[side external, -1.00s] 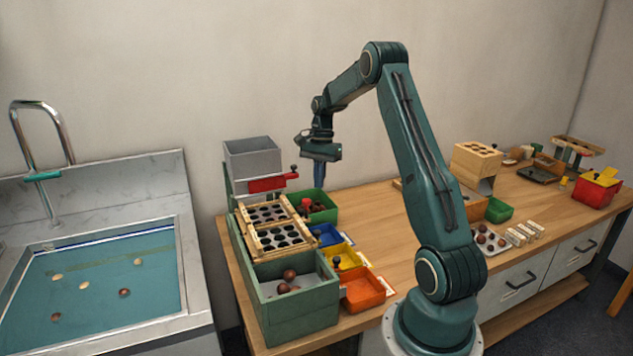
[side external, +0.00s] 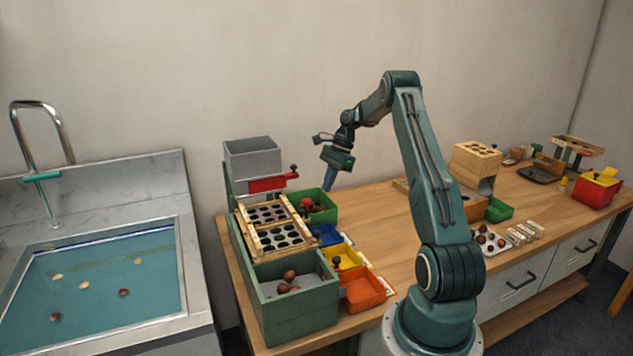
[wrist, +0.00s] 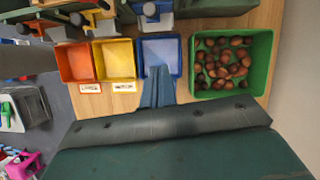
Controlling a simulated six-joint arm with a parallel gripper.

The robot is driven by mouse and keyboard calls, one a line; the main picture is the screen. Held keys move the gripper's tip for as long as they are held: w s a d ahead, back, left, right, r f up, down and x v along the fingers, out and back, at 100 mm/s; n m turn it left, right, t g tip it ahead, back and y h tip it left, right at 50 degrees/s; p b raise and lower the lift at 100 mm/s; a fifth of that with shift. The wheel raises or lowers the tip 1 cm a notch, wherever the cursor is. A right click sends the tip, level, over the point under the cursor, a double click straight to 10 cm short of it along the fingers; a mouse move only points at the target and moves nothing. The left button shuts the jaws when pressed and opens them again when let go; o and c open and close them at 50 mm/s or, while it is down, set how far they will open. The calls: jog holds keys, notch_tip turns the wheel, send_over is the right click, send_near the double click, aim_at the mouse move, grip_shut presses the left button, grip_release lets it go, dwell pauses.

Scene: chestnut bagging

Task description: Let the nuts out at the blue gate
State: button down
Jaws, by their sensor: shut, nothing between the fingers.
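The blue tray (side external: 325,236) stands beside the slotted wooden sorter (side external: 272,228), between the green bin and the yellow tray. In the wrist view the blue tray (wrist: 160,52) looks empty. A bluish gate part with a pale knob (wrist: 150,10) shows at the top edge above it, partly cut off; whether it is open or shut I cannot tell. My gripper (side external: 329,184) is shut and empty, raised above the bench near the green bin. In the wrist view its closed fingers (wrist: 157,90) overlap the front of the blue tray, touching nothing that I can make out.
The green bin (wrist: 194,83) holds many brown nuts. Yellow (wrist: 115,60) and orange (wrist: 77,62) trays sit left of the blue one. A grey hopper (side external: 251,160) with a red gate (side external: 267,184) stands behind the sorter.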

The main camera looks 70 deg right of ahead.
jog(key=shift+f, duration=0.1)
jog(key=x, duration=1)
jog(key=shift+w+a+r, duration=0.4)
jog(key=shift+a+r, duration=0.2)
jog(key=shift+r, duration=0.1)
jog(key=shift+w+a+r, duration=0.4)
jog(key=shift+a+r, duration=0.2)
jog(key=shift+r, duration=0.15)
notch_tip(320, 180, up, 4)
jog(key=shift+r, duration=0.1)
